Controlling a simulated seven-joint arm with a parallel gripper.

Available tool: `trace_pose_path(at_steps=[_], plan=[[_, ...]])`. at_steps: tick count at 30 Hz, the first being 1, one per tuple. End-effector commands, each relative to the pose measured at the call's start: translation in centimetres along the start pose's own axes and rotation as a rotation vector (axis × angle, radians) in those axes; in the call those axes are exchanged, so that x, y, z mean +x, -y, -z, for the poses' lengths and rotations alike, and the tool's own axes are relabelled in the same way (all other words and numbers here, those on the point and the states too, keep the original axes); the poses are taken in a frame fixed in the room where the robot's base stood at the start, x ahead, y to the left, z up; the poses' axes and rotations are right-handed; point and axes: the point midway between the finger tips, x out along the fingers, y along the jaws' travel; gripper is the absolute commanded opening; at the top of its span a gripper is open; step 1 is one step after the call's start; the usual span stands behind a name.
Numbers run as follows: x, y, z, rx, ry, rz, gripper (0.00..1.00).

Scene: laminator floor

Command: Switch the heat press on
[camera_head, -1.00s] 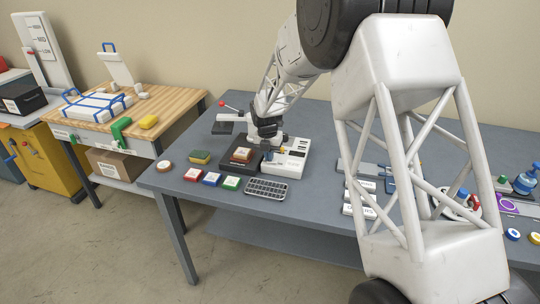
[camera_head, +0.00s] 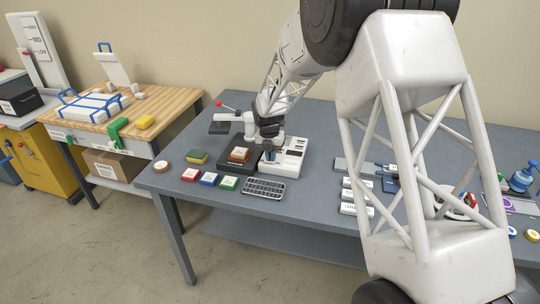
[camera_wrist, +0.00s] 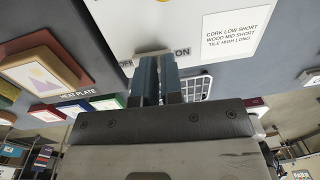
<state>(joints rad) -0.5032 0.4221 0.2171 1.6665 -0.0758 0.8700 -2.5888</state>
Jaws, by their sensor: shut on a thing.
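The heat press's white control box (camera_head: 289,158) stands on the grey table, beside its black heat plate (camera_head: 232,161). In the wrist view the box's white face (camera_wrist: 165,25) carries an "ON" label and a card listing materials. My gripper (camera_head: 269,154) is at the left part of the box. In the wrist view its two blue-grey fingers (camera_wrist: 157,68) are close together right beside the "ON" label. They are shut on the switch, which they hide. I cannot see the switch's position.
A wood-framed tile (camera_head: 239,154) lies on the heat plate. The press's red-knobbed lever (camera_head: 220,104) is behind it. Red, blue and green blocks (camera_head: 208,179) and a wire rack (camera_head: 264,188) lie in front. White labelled boxes (camera_head: 356,197) stand to the right.

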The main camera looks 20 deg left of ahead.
Motion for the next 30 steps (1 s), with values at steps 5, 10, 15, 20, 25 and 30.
trace_pose_path(at_steps=[5,10,15,20,25,30], plan=[[0.6,0.2,0.2,0.0,-0.008,0.005,0.0],[0.1,0.1,0.2,0.0,-0.007,0.004,0.0],[-1.3,0.1,0.1,0.0,-0.004,0.003,0.0],[-3.6,0.1,0.1,0.0,-0.001,0.001,0.0],[-6.5,0.0,0.0,0.0,0.001,0.0,0.0],[-9.5,0.0,0.0,0.0,0.001,0.0,0.0]])
